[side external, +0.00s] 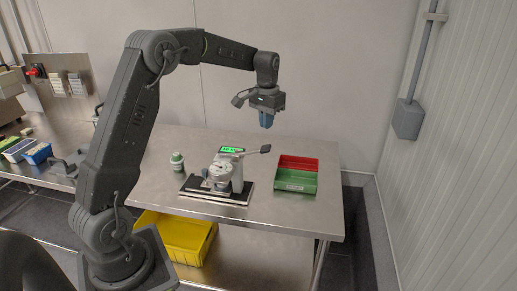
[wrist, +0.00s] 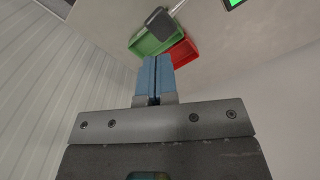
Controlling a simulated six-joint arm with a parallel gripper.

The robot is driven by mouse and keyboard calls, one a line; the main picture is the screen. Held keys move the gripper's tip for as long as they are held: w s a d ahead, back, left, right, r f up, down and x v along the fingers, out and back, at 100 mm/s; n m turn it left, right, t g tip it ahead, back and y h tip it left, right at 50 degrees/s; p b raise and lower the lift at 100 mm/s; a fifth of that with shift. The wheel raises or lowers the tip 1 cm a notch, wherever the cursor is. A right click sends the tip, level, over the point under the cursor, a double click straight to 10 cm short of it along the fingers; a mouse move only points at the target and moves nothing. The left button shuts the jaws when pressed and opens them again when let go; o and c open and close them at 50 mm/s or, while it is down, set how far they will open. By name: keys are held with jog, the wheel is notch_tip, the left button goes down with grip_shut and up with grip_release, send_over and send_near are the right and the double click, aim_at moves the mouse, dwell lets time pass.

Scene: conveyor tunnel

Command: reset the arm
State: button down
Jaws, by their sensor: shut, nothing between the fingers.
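My gripper (side external: 266,119) hangs above the back of the metal table (side external: 262,212), pointing down, with clear air below it. In the wrist view its blue fingers (wrist: 155,76) lie together, shut, with nothing between them. The arm is raised and bent, with its base at the lower left in the side view.
A white device (side external: 222,172) with a green display and a lever stands on a dark base plate. A green-capped bottle (side external: 177,162) is left of it. Red (side external: 298,162) and green (side external: 295,181) bins are at right. A yellow bin (side external: 180,238) sits below the tabletop.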

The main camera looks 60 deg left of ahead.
jog(key=shift+r, duration=0.3)
jog(key=shift+d, duration=0.1)
jog(key=s+d+r+m+t, duration=0.1)
jog(key=s+d+r+t, duration=0.2)
jog(key=s+d+r, duration=0.7)
jog(key=s+d+f+m+t, duration=0.1)
jog(key=s+d+f, duration=0.1)
jog(key=s+d, duration=0.3)
jog(key=s+d+f+m+t, duration=0.1)
jog(key=s+d, duration=0.4)
jog(key=s, duration=0.7)
jog(key=shift+f+t, duration=0.3)
jog(key=shift+f, duration=0.5)
